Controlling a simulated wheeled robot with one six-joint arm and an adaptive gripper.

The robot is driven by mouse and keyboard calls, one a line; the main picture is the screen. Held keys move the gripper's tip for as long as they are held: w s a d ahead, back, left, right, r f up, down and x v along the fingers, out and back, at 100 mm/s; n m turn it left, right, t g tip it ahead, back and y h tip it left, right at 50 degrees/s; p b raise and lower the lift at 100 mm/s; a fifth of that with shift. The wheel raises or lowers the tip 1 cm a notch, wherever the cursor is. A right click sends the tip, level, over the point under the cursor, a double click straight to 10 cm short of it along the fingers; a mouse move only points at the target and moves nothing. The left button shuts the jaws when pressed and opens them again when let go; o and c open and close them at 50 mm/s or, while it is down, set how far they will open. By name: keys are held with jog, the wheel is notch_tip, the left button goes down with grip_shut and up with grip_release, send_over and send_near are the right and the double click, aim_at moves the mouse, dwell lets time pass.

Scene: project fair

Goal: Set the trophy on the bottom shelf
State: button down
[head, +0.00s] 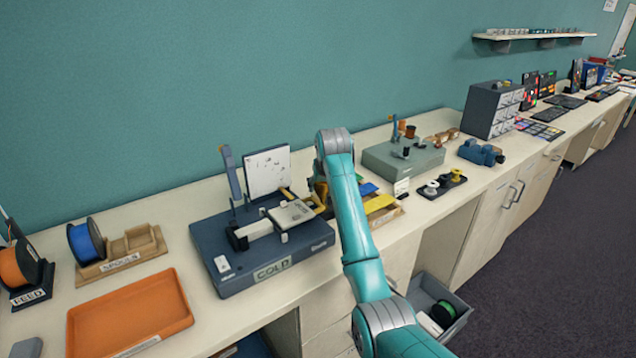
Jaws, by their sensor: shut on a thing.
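My teal arm rises from the bottom right and bends over at its grey elbow above the counter. I cannot make out a trophy for certain. A small gold and dark shape (320,190) shows just left of my arm, partly hidden, and I cannot tell what it is. One wall shelf (530,36) hangs at the upper right with a row of small items on it. I see no shelf marked as the bottom one.
A dark blue machine labelled COLD (272,270), an orange tray (130,312) and filament spools (86,240) stand on the counter at left. A grey-green machine (402,160) and a drawer cabinet (493,108) stand to the right. An open grey bin (462,308) is below; open floor lies at right.

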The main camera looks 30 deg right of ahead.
jog(key=shift+f, duration=0.2)
jog(key=shift+c, duration=1.4)
grip_release()
jog(key=shift+s, duration=0.1)
jog(key=shift+r, duration=0.1)
